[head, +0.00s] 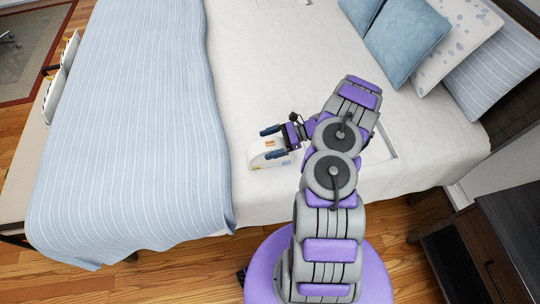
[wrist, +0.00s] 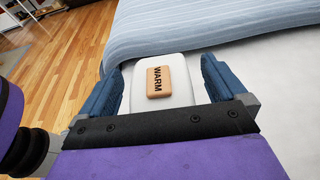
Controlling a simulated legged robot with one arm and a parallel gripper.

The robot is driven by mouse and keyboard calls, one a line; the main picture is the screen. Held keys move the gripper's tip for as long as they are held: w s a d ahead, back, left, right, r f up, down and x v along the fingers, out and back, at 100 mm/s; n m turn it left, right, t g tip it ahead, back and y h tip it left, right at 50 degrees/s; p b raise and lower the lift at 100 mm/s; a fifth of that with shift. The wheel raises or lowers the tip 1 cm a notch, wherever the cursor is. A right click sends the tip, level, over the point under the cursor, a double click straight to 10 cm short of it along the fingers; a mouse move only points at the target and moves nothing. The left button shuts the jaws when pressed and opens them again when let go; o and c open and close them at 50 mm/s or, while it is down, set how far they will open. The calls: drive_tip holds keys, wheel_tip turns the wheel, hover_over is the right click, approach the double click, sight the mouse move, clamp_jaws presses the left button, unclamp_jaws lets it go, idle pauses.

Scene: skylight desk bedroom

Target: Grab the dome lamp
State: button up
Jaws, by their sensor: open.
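The dome lamp (head: 262,156), a white rounded body with small tan labels, sits on the bed near its front edge, beside the striped blanket. In the wrist view the lamp (wrist: 181,65) shows a tan label reading "WARM" and lies between the two blue fingers. My gripper (head: 275,141) is open, with one finger on each side of the lamp. In the wrist view my gripper (wrist: 161,88) shows a gap at the left finger; contact on the right cannot be told. The gripper partly hides the lamp in the head view.
A blue striped blanket (head: 135,120) covers the bed's left part. White sheet (head: 260,60) lies bare behind the lamp. Pillows (head: 405,40) lie at the upper right. A pale flat tray-like shape (head: 391,143) is partly behind my arm. A dark nightstand (head: 490,240) stands at the lower right.

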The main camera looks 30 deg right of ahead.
drive_tip(key=shift+c, duration=0.5)
clamp_jaws()
idle(0.5)
